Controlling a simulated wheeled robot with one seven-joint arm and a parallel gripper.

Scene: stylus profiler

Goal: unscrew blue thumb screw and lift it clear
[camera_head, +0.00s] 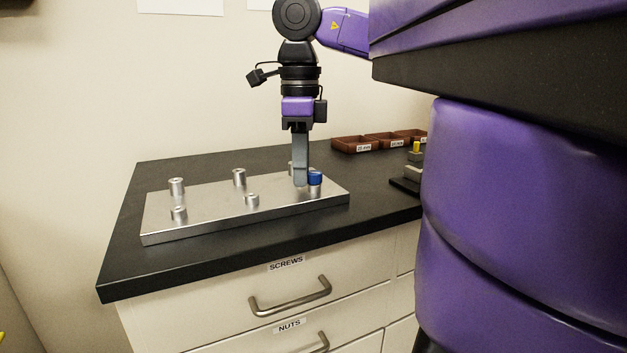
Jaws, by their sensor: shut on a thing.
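The blue thumb screw (316,178) sits at the top of a short silver post (315,192) near the right end of the metal plate (215,218). My gripper (303,180) points straight down, with its grey fingers at the screw's height. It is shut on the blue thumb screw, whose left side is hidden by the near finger. I cannot see a gap between the screw and the post.
Several silver posts, such as one at the back left (177,186), stand on the plate. Brown bins (355,145) line the back right of the black counter (125,268). A small dark fixture with a yellow top (416,147) stands at right.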

